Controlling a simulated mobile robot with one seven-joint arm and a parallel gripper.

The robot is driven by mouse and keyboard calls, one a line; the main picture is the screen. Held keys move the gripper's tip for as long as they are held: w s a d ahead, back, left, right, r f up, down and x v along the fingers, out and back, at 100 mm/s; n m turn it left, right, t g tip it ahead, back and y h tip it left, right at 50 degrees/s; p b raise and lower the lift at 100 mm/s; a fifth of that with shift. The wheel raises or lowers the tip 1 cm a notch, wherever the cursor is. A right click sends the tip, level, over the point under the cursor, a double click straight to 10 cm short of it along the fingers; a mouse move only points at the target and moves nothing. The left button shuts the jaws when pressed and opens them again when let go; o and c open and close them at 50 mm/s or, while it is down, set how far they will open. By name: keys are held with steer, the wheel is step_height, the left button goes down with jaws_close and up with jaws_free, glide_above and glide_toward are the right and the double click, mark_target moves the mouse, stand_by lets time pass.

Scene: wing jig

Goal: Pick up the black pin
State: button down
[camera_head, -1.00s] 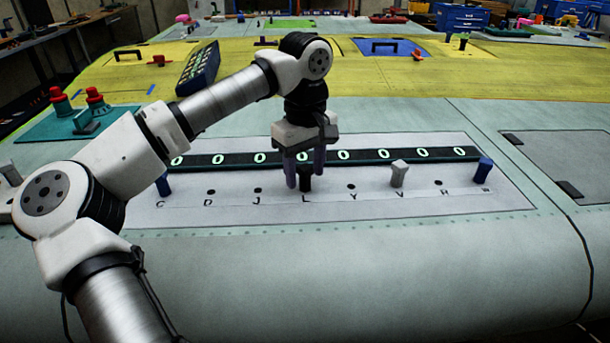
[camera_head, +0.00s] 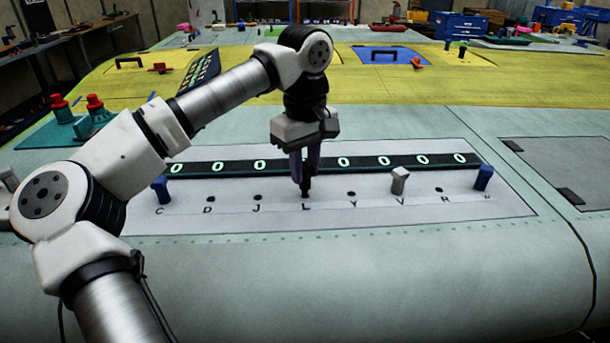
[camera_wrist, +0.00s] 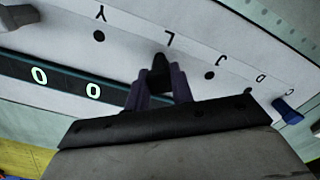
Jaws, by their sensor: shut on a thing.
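The black pin (camera_head: 306,185) is at the spot marked L on the white strip of the panel. My gripper (camera_head: 305,176) is above that spot, pointing down, with its purple fingers closed around the pin's upper part. In the wrist view the black pin (camera_wrist: 160,70) shows between the fingertips of my gripper (camera_wrist: 158,88), and the letter L is just beyond it. Whether the pin's lower end is still inside its hole cannot be told.
A grey pin (camera_head: 399,180) stands at V. Blue pins stand at C (camera_head: 160,188) and near the right end (camera_head: 483,177). Holes at D, J, Y and R are empty. A dark bar (camera_head: 380,163) with glowing zeros runs behind the row.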

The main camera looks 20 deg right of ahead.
mark_target(305, 165)
step_height(305, 165, up, 18)
steer(key=p, duration=0.3)
stand_by(0.6)
